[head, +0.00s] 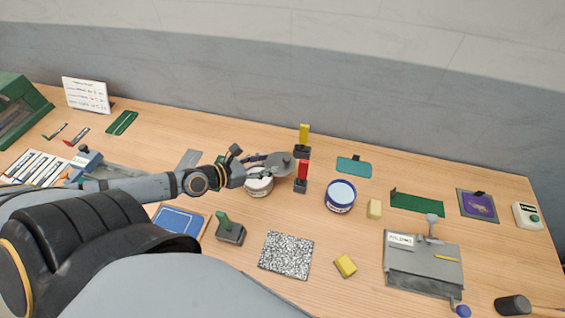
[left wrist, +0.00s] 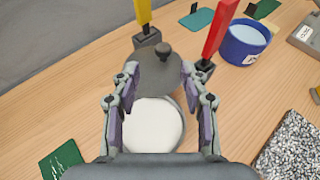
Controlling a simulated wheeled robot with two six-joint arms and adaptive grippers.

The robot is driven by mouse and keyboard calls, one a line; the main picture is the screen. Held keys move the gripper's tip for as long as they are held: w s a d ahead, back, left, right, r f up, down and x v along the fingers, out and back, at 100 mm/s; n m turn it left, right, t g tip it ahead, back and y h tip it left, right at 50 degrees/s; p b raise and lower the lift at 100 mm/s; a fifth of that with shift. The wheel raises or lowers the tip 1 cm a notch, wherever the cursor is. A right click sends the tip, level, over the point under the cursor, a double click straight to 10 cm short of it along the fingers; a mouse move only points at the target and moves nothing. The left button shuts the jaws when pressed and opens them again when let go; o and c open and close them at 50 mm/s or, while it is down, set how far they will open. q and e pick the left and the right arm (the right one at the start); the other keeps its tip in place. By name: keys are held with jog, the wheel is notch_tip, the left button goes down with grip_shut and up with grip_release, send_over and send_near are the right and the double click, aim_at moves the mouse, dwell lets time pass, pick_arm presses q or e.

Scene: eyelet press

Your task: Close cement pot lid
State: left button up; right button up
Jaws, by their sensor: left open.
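The cement pot (head: 259,187) is a short white round pot near the table's middle, with pale contents showing in the left wrist view (left wrist: 152,128). Its dark grey round lid (head: 282,165) with a black knob is off the mouth, at the far side of the pot; the lid shows in the left wrist view too (left wrist: 160,78). Whether a hinge joins them is hidden. My left gripper (head: 256,162) is over the pot, open. In the left wrist view its two fingers (left wrist: 157,88) stand either side of the pot mouth, tips near the lid's edges. My right gripper is not seen.
A yellow-handled tool (head: 304,136) and a red-handled tool (head: 303,172) stand upright in dark bases close to the lid. A blue-and-white tub (head: 340,195) is to the right. A green-handled block (head: 229,230) and a speckled mat (head: 286,255) lie in front.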

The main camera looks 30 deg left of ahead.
aim_at(284, 160)
pick_arm(q)
jog(key=shift+w+d+f, duration=0.15)
jog(key=shift+w+d, duration=0.4)
jog(key=shift+w, duration=0.2)
jog(key=shift+w+d+f, duration=0.1)
jog(key=shift+w+f, duration=0.05)
jog(key=shift+w, duration=0.15)
jog(key=x, duration=0.3)
jog(key=shift+s+b, duration=0.1)
jog(key=shift+b, duration=0.2)
jog(key=shift+w+d+f, duration=0.1)
jog(key=shift+w+d, duration=0.05)
jog(key=shift+w, duration=0.1)
jog(key=shift+w+d+f, duration=0.1)
jog(key=c, duration=0.7)
grip_shut()
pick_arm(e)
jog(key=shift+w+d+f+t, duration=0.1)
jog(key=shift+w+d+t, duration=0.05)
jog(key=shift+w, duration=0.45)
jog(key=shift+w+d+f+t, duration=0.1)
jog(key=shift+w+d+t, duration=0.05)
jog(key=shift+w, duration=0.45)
